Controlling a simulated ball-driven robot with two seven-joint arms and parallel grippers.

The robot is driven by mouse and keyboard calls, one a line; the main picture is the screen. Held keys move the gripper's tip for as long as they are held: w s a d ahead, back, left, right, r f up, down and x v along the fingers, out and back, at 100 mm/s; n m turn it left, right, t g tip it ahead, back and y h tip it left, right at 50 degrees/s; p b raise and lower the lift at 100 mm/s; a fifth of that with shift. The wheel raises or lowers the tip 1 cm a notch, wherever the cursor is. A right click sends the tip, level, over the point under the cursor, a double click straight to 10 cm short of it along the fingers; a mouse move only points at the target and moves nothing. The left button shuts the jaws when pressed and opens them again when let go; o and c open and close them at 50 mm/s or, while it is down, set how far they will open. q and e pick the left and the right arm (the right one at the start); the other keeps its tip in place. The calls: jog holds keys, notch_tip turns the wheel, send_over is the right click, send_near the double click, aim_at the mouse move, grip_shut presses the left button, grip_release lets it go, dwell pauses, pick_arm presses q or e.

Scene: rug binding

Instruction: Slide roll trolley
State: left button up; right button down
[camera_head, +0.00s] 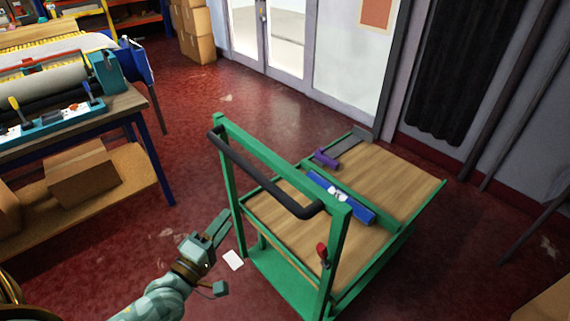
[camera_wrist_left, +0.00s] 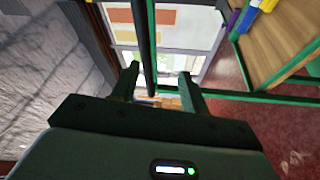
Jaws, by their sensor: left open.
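The roll trolley (camera_head: 340,215) has a green frame, a wooden deck and a black handle bar (camera_head: 262,178) across its near end. My left gripper (camera_head: 224,250) is open and empty, just left of the trolley's left upright, below the handle bar. In the left wrist view, my left gripper (camera_wrist_left: 159,75) has its two fingers apart. Parts of the green trolley frame (camera_wrist_left: 230,95) cross beyond them, with a dark bar (camera_wrist_left: 142,45) running upward between the fingers in the picture. I cannot tell whether any finger touches it. My right gripper is not in view.
A workbench (camera_head: 75,135) with a roll machine stands left. Cardboard boxes (camera_head: 193,30) and glass doors (camera_head: 265,35) are behind. Red floor (camera_head: 265,105) is clear between bench and trolley.

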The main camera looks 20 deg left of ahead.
pick_arm(q)
jog(key=w+r+n, duration=0.1)
jog(key=w+r, duration=0.1)
jog(key=w, duration=0.6)
jog(key=w+r+n+y+b, duration=0.1)
jog(key=w+r+n, duration=0.1)
jog(key=w, duration=0.6)
jog(key=shift+w+a+r+n+t, duration=0.2)
jog(key=shift+w+r+n+t, duration=0.15)
jog(key=shift+r, duration=0.2)
jog(key=shift+s, duration=0.15)
grip_shut()
